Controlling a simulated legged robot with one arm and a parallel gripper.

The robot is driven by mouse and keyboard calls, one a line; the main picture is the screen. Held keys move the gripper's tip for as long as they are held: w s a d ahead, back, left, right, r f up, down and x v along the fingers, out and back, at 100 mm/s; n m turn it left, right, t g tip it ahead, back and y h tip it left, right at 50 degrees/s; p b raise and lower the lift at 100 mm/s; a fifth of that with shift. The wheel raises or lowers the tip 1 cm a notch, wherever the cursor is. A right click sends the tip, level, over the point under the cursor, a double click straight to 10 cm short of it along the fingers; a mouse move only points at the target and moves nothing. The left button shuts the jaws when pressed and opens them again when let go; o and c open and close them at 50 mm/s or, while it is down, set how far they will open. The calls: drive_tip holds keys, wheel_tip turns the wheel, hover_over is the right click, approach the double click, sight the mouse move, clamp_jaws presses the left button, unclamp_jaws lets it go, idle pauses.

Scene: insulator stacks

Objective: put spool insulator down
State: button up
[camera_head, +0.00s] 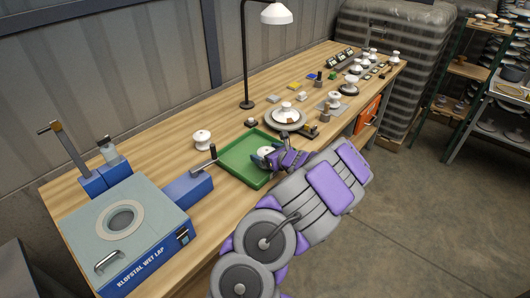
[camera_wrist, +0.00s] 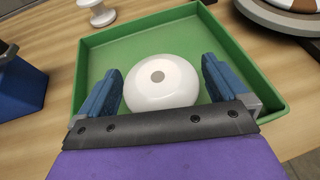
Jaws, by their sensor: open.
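A white spool insulator (camera_wrist: 162,82) with a grey centre spot is in the green tray (camera_wrist: 105,58), toward its near side. My gripper (camera_wrist: 162,88) is open over the tray, with one blue finger on each side of the insulator. Gaps show between the insulator and both fingers. In the head view my gripper (camera_head: 268,157) reaches into the right part of the green tray (camera_head: 237,155) and covers most of the insulator. Whether the insulator rests fully on the tray floor is hard to tell.
Another white spool (camera_head: 202,139) stands on the bench left of the tray. A blue clamp block (camera_head: 188,187) and a wet lap machine (camera_head: 125,230) are at the left. A round turntable (camera_head: 285,119) with a white insulator stands behind the tray.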

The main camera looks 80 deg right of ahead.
drive_tip(key=p+v, duration=0.3)
drive_tip(key=v, duration=0.8)
